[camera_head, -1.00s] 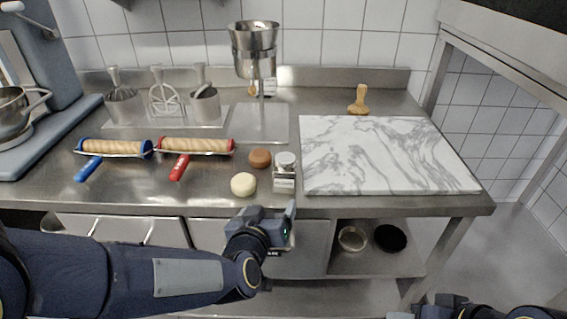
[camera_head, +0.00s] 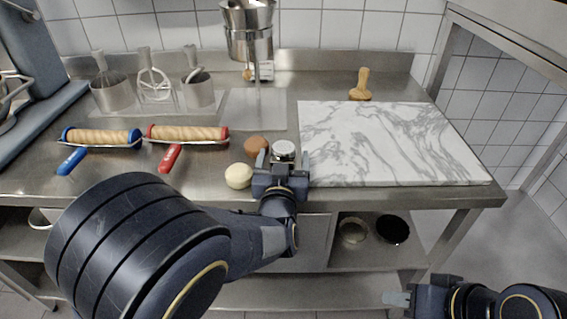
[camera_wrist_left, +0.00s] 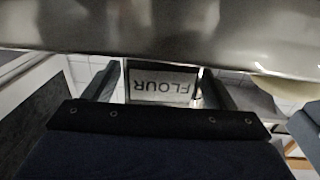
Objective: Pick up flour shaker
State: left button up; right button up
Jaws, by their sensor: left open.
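The flour shaker (camera_head: 284,148) stands near the front edge of the steel counter, and its round metal top shows in the head view. Its lower part is hidden behind my left gripper (camera_head: 282,163). In the left wrist view, the shaker's label (camera_wrist_left: 163,87) reads FLOUR upside down. My left gripper (camera_wrist_left: 160,82) is open, with one finger to each side of the label; whether the fingers touch it I cannot tell. My right gripper (camera_head: 398,299) is at the bottom right, away from the counter, its finger gap unclear.
A brown round piece (camera_head: 256,146) and a cream one (camera_head: 238,176) lie close left of the shaker. A marble board (camera_head: 385,145) lies just right. Rolling pins with red (camera_head: 187,133) and blue (camera_head: 101,138) handles lie further left. A metal funnel (camera_head: 248,40) stands behind.

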pick_arm(q)
jog(key=c, duration=1.1)
jog(key=shift+c, duration=0.2)
